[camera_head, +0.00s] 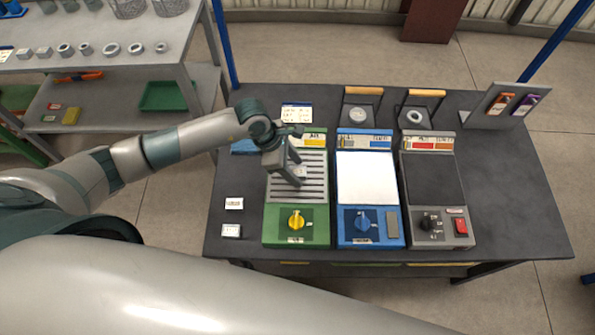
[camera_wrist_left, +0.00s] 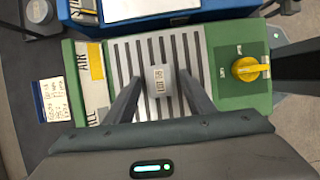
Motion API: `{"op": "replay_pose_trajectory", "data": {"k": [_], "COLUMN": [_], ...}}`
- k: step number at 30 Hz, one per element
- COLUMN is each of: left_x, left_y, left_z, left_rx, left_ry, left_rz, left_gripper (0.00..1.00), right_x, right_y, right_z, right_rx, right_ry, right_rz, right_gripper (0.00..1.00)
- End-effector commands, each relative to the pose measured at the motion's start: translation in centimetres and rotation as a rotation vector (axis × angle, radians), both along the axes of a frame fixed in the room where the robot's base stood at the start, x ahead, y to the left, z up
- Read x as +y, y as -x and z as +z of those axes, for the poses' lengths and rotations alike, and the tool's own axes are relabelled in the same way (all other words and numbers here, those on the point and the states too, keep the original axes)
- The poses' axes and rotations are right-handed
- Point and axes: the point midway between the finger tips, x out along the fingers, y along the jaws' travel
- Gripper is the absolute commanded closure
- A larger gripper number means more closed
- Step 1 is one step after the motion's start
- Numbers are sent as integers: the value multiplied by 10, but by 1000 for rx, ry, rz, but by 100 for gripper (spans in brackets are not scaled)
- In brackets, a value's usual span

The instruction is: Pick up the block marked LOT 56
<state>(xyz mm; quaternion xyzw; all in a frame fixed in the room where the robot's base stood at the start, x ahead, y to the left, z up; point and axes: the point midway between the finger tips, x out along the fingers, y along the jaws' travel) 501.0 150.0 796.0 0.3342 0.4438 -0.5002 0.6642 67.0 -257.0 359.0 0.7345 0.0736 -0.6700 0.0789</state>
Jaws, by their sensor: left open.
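The block marked LOT 56 (camera_wrist_left: 160,81) is small and pale grey. In the left wrist view it is on the slotted grey plate (camera_wrist_left: 128,54) of the green unit (camera_head: 277,214), its label towards the camera. My left gripper (camera_wrist_left: 160,77) is open, with one finger on each side of the block and a gap visible on both sides. In the head view my left gripper (camera_head: 295,177) is low over the slotted plate and mostly hides the block. My right gripper is not in view.
A blue unit (camera_head: 348,210) with a white plate and a grey unit (camera_head: 431,190) with a dark plate stand to the right. The dark table (camera_head: 510,215) is clear at right.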

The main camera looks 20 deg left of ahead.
Motion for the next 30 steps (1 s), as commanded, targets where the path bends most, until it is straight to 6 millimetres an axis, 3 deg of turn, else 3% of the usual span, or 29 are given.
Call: {"op": "replay_pose_trajectory", "data": {"k": [2,6,8,20,29,30], "left_x": [0,0,0,0,0,-8], "left_y": [0,0,0,-1,-2,0], "left_z": [0,0,0,5,39,43], "left_rx": [0,0,0,-2,-7,-5], "left_ry": [0,0,0,2,2,5], "left_rz": [0,0,0,-1,-2,-5], "left_gripper": [56,89,100,100,100,100], "right_x": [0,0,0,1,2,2], "right_y": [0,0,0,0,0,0], "right_z": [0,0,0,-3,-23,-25], "right_rx": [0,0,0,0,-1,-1], "right_ry": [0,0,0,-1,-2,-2], "right_rz": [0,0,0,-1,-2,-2], "right_gripper": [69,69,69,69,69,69]}}
